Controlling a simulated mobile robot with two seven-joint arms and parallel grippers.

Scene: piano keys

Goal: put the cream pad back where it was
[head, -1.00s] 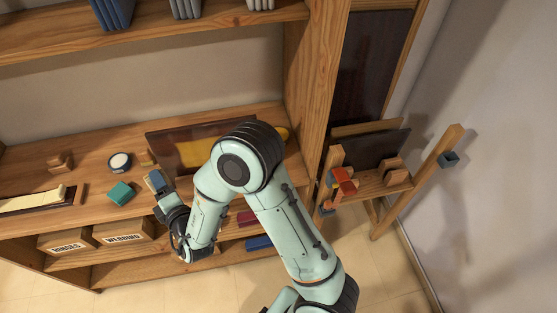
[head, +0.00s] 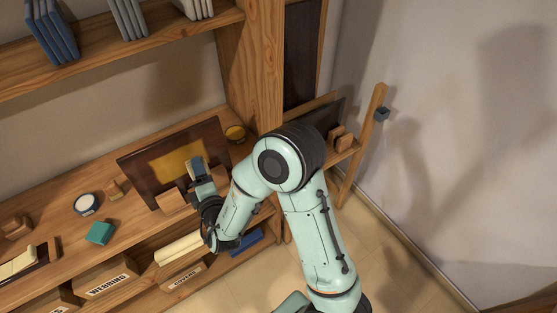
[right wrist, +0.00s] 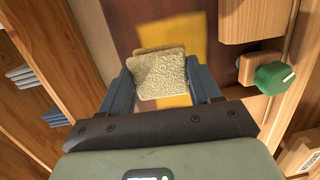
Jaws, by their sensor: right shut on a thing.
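The cream pad (right wrist: 160,76) is a rough-textured block with a wooden-looking edge behind it. It sits between the two blue fingers of my right gripper (right wrist: 159,82), which is shut on it. I cannot make out the pad in the head view. In the right wrist view the yellow area (right wrist: 184,30) lies beyond the pad. My left gripper is not in view.
Wooden blocks (right wrist: 255,20) and a green knob-like piece (right wrist: 273,78) lie close right of the pad in the wrist view. A teal block (head: 100,233) and a round white-topped item (head: 86,204) stand left. An upright wooden panel (head: 252,65) rises behind right.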

